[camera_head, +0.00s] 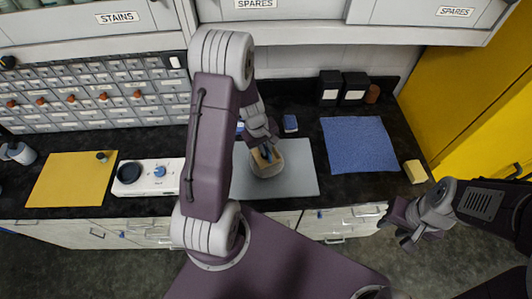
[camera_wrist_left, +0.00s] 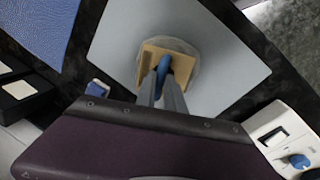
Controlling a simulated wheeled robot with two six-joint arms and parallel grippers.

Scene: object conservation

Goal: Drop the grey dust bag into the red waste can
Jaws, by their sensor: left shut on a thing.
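The grey dust bag (camera_head: 267,168) is a rounded pale bag with a square tan plate (camera_wrist_left: 151,67) and a blue tab on top. It is over the light grey mat (camera_head: 303,180) on the dark counter; whether it touches the mat I cannot tell. My left gripper (camera_head: 266,152) points down at the bag and is shut on its blue tab; its fingers also show in the left wrist view (camera_wrist_left: 162,85). My right gripper (camera_head: 400,226) is off to the right, in front of the counter edge, away from the bag; its finger gap is unclear. No red waste can shows.
A blue cloth (camera_head: 358,145) and a yellow sponge (camera_head: 415,171) lie to the right. A white device with a blue knob (camera_head: 148,177) and a yellow mat (camera_head: 72,182) are left. Black boxes (camera_head: 353,88) stand at the back. My left arm hides part of the counter.

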